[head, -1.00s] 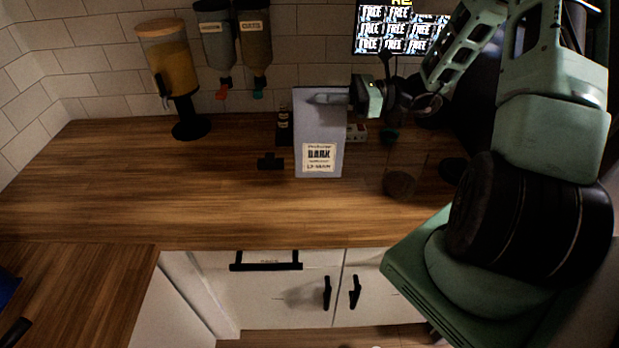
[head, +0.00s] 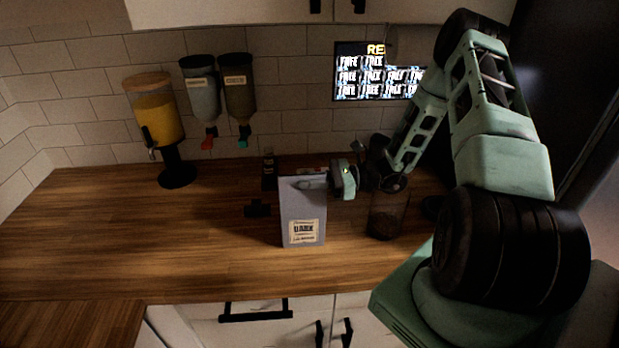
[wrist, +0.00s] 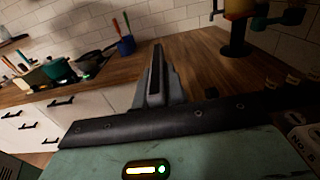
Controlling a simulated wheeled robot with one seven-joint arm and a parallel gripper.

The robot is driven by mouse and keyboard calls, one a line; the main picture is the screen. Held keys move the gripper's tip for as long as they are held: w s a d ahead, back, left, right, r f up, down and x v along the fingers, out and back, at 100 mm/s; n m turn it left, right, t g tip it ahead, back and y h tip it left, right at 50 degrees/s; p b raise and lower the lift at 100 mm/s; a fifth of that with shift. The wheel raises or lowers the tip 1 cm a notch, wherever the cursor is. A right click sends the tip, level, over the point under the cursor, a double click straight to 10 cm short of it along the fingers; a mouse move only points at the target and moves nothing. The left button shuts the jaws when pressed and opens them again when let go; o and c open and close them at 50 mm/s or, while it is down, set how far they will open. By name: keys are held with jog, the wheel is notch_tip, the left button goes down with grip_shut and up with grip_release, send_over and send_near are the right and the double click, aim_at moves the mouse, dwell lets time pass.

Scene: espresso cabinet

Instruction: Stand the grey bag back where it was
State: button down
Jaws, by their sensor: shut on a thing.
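The grey bag (head: 303,208), with a white label reading DARK on its front, is upright over the middle of the wooden counter in the head view. My gripper (head: 325,183) comes in from the right and is shut on the upper part of the bag. I cannot tell whether the bag's base touches the counter. In the wrist view a grey shape runs up between the dark gripper parts, and little of the bag can be made out.
A juice dispenser (head: 160,120) is at the back left. The left counter is bare.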

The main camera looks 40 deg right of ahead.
jog(key=shift+f, duration=0.15)
jog(key=c, duration=1.5)
grip_release()
jog(key=shift+o, duration=0.2)
jog(key=shift+d, duration=0.1)
jog(key=b+v, duration=0.6)
jog(key=v, duration=0.6)
